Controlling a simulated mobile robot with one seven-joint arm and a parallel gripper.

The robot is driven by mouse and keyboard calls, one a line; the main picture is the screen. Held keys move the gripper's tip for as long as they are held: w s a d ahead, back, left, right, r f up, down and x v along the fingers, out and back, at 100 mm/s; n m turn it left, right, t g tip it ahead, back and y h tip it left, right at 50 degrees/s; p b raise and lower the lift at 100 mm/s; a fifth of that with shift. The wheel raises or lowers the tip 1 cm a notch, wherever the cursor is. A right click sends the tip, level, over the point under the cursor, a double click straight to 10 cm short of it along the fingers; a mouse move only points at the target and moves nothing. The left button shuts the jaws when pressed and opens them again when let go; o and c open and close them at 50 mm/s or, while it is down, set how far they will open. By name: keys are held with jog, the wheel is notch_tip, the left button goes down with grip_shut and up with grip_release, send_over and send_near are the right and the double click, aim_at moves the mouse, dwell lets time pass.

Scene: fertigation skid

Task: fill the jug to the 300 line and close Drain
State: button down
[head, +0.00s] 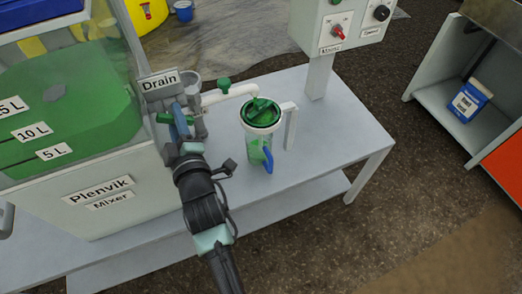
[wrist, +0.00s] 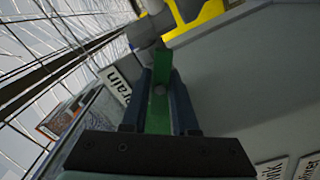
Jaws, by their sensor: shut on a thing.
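The Drain valve's green handle (head: 164,118) is below the Drain label (head: 160,81) on the mixer tank. My gripper (head: 180,121) is shut on this handle; in the wrist view the green handle (wrist: 158,112) lies between the two fingers (wrist: 160,95). Whether liquid is running is not visible.
The mixer tank (head: 90,210) holds green liquid and carries litre labels. A control box (head: 340,22) with a red knob stands on a post behind the jug. The grey bench (head: 325,145) is clear right of the jug. A shelf unit (head: 425,98) stands far right.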

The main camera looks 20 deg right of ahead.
jog(key=shift+f, duration=0.1)
jog(key=m, duration=0.6)
jog(key=shift+m, duration=0.3)
dwell(1.3)
jog(key=m, duration=0.6)
jog(key=shift+p, duration=0.35)
jog(key=c, duration=0.6)
grip_release()
jog(key=shift+c, duration=0.2)
jog(key=shift+s, duration=0.1)
